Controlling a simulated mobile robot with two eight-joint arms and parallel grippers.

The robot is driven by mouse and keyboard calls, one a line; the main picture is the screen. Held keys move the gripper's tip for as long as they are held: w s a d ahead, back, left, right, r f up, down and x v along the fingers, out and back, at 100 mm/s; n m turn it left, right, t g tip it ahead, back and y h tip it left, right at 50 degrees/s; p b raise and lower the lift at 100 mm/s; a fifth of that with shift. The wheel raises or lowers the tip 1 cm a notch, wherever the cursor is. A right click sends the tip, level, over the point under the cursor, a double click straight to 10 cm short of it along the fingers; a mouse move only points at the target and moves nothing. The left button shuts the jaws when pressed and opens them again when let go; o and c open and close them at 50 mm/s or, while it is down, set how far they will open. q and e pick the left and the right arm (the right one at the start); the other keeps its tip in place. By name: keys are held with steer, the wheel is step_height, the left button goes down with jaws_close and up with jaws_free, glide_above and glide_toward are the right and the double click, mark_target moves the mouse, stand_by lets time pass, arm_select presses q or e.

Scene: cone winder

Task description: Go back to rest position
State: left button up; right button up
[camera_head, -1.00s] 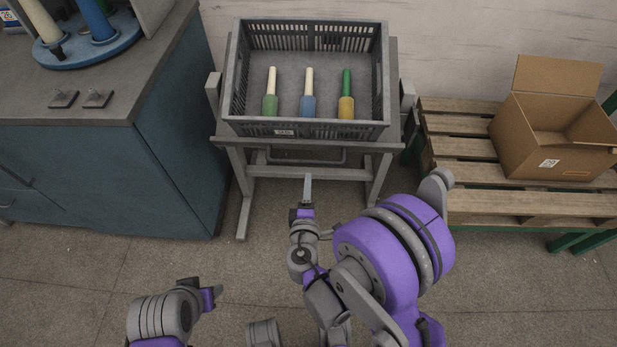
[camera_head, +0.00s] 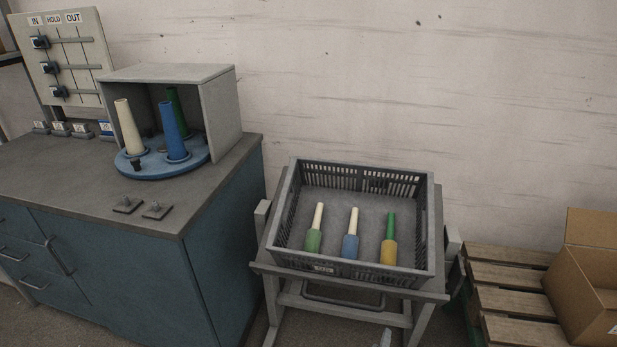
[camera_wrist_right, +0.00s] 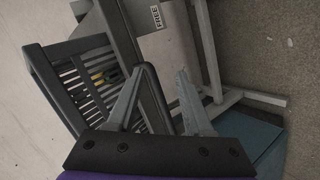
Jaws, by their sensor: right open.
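My right gripper (camera_wrist_right: 160,75) shows in the right wrist view, its two fingers apart with nothing between them. The grey crate (camera_wrist_right: 58,75) and its stand are beyond the fingers there. In the head view only a small grey tip, probably of my right gripper, shows at the bottom edge in front of the stand. My left gripper is outside both views.
The slatted crate (camera_head: 436,215) stands on a grey stand (camera_head: 350,283) and holds several bobbins (camera_head: 352,235). A blue cabinet (camera_head: 215,265) with a cone turntable (camera_head: 150,172) is at the left. A pallet (camera_head: 510,300) and an open cardboard box (camera_head: 585,290) are at the right.

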steer(key=s+r+m+g+y, duration=0.3)
steer(key=s+m+g+y, duration=0.5)
steer(key=s, duration=1.2)
arm_select(q)
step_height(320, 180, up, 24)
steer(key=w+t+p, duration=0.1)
steer(key=p, duration=1.9)
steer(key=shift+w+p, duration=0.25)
steer(key=shift+p, duration=0.15)
arm_select(e)
step_height(320, 180, up, 23)
steer(key=w+m+t+h, duration=0.1)
steer(key=w+t+h, duration=0.1)
steer(key=h, duration=0.1)
steer(key=shift+d+t, duration=0.3)
steer(key=shift+d, duration=0.1)
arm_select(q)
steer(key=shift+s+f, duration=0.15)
arm_select(e)
steer(key=shift+s+f, duration=0.1)
steer(key=shift+s, duration=0.05)
steer(key=shift+d, duration=0.1)
